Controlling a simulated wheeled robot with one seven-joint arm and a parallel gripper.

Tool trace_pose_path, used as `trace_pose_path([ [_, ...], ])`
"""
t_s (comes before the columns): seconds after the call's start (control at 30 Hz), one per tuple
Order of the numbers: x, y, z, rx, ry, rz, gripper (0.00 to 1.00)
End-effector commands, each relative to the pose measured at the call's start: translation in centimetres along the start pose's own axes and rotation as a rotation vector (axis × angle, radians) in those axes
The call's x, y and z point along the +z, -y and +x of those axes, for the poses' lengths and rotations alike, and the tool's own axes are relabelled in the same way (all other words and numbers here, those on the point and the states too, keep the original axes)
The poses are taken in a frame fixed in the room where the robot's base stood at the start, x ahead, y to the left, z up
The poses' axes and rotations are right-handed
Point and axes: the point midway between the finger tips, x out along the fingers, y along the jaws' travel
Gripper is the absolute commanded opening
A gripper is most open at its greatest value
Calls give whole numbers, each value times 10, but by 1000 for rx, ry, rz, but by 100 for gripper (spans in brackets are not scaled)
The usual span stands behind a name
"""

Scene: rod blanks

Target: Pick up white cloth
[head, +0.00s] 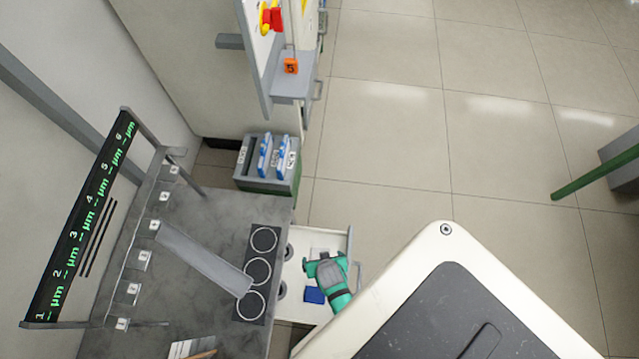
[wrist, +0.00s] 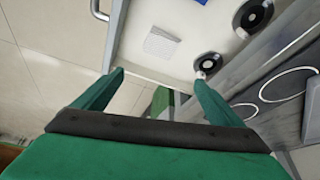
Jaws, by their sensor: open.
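A small white cloth (wrist: 161,43), square with faint grey lines, lies flat in an open white drawer (wrist: 190,27). In the head view the cloth (head: 317,251) shows only partly beside my green gripper (head: 308,265). My gripper also shows in the wrist view (wrist: 160,76), its two fingers spread and nothing held between them. In that view the cloth lies beyond the fingertips, roughly centred between them. The fingers appear apart from the cloth; their height above the drawer is hard to tell.
A blue cloth (head: 314,295) lies in the same drawer. Two dark round discs (wrist: 252,16) (wrist: 208,63) lie along the drawer's inner side. The drawer handle (wrist: 97,8) sticks out. A grey worktop (head: 210,215) with a metal bar (head: 200,258) adjoins it. Open tiled floor lies right.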

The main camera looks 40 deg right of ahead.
Motion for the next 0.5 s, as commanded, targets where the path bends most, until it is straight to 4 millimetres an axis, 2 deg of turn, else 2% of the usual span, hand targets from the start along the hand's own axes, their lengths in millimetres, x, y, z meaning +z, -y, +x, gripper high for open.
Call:
trace_pose_path([
  [0.03, -5, -1, 16, 15, 53, 46, 91],
  [0.1, -6, -3, 31, 35, 131, 107, 91],
  [0.2, -6, -2, 47, 54, 232, 182, 91],
  [0.5, -6, 7, 62, 73, 390, 289, 91],
])
